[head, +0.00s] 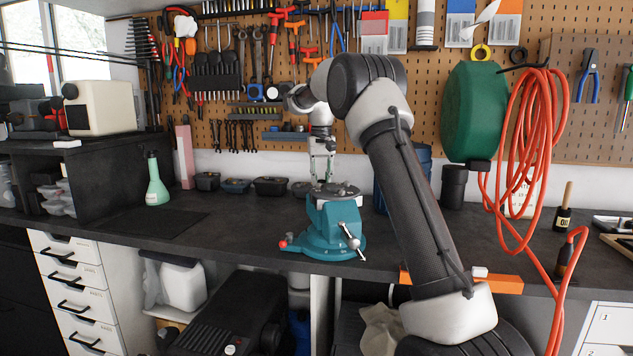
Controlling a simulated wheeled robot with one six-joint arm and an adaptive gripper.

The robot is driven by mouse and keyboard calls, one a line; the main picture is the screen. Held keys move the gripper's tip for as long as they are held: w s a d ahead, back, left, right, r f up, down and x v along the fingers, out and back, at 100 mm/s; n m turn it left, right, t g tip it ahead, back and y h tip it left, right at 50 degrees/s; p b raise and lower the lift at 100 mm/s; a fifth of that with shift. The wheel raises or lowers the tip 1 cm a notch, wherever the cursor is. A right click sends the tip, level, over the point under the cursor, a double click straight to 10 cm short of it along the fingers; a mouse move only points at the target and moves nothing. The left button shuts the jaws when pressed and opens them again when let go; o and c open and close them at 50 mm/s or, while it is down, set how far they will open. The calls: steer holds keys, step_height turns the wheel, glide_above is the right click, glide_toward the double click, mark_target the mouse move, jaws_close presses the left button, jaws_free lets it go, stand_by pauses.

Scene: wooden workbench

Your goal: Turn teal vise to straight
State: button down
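The teal vise (325,236) stands on the dark workbench near its front edge, in the middle of the head view. Its grey jaws (338,192) are on top. A silver handle bar (351,240) hangs at its front right, and a small red-tipped lever (285,242) points left at its base. My gripper (322,180) points down just above the vise's top, at its back. Its fingers look apart, but they are small here. I cannot tell whether the tips touch the vise. My arm passes to the right of the vise.
A green bottle (156,182) and several small dark bins (270,186) stand left of the vise. A blue container (423,160), a dark cup (454,187) and an orange hose (532,150) are to the right. The bench top (240,215) just left of the vise is clear.

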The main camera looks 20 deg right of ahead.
steer(key=shift+s+d+m, duration=0.2)
steer(key=shift+d+m, duration=0.55)
steer(key=shift+s+d+m, duration=0.2)
steer(key=shift+d+m, duration=0.5)
steer(key=shift+m, duration=0.05)
steer(key=shift+s+d+m, duration=0.3)
steer(key=shift+d+m, duration=0.2)
steer(key=shift+m, duration=0.05)
steer(key=shift+s+d+m, duration=0.25)
steer(key=shift+d+m, duration=0.25)
steer(key=shift+m, duration=0.05)
steer(key=c, duration=1.2)
jaws_free()
steer(key=shift+o, duration=0.2)
step_height(320, 180, up, 12)
